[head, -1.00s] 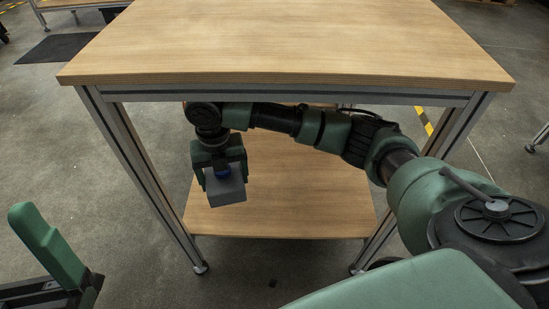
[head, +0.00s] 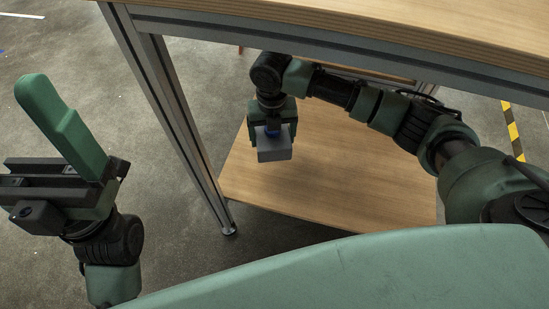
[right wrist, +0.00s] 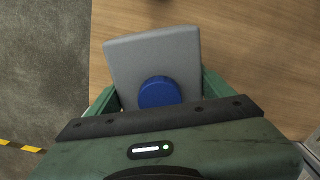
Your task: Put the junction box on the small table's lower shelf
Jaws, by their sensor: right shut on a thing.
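The junction box (head: 274,154) is a grey block with a round blue part on top. My right gripper (head: 273,130) is shut on it from above, under the small table's top (head: 400,30). The box appears held above the left part of the wooden lower shelf (head: 350,170); the exact gap is unclear. In the right wrist view the box (right wrist: 150,52) and its blue part sit between the green fingers, with the shelf (right wrist: 255,60) behind, its edge just left of the box. My left gripper (head: 65,130) is empty at the left, outside the table; its jaw opening is unclear.
A metal table leg (head: 175,110) stands between my left gripper and the shelf. The tabletop's front rail (head: 340,45) passes above my right arm. The visible shelf is bare to the right of the box. Yellow-black floor tape (head: 512,130) lies at the right.

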